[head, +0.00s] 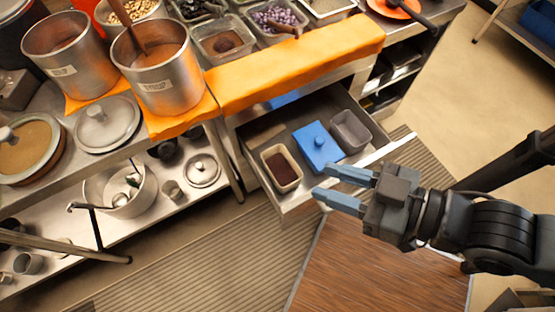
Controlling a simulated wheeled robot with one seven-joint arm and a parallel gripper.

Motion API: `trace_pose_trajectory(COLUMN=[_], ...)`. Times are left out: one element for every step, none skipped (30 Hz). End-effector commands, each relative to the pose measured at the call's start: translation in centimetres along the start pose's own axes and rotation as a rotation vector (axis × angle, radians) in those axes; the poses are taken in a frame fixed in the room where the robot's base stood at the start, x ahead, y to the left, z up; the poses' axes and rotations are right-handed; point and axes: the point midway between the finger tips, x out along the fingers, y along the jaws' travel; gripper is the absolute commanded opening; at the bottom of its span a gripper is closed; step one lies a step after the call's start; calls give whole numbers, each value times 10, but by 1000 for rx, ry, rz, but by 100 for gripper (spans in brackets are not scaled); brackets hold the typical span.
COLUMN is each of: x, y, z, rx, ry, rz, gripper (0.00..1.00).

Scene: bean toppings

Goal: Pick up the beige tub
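The beige tub (281,168) sits at the left end of an open drawer (297,203) and has a dark brown filling. A blue lidded tub (318,147) and a grey tub (350,131) stand to its right in the same drawer. My gripper (334,187) comes from the right, over the drawer's front edge. Its two blue-grey fingers are apart with nothing visible between them. The fingertips are to the right of the beige tub and apart from it in the picture. Their height above the drawer is hard to tell.
Above the drawer, the counter has an orange cloth (297,64), two metal pots, one here (167,78), and several topping containers. A lower shelf at left holds a pot (121,190) and lids. A brown mat (370,267) lies on the floor in front.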

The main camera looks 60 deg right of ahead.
Motion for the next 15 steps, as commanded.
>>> trace_pose_trajectory(x=[5, 8, 12, 15, 19, 24, 28, 33, 39, 44, 50, 58, 64, 72, 83], y=[0, -1, -1, -2, -2, -3, -4, -5, -6, -6, -7, -8, -9, -10, -11], z=[7, 13, 19, 24, 30, 38, 44, 51, 60, 67, 74, 84, 93, 101, 114], rx=[8, 13, 19, 26, 32, 41, 48, 56, 66, 75, 84, 97, 107, 118, 135], ry=[-12, -23, -36, -49, -59, -78, -90, -105, -126, -141, -158, -183, -203, -223, -255], rz=[13, 20, 28, 37, 44, 54, 63, 71, 83, 91, 100, 113, 122, 132, 146], gripper=[36, 36, 36, 36, 36, 36, 36, 36, 36, 36, 36, 36, 36, 36, 36])
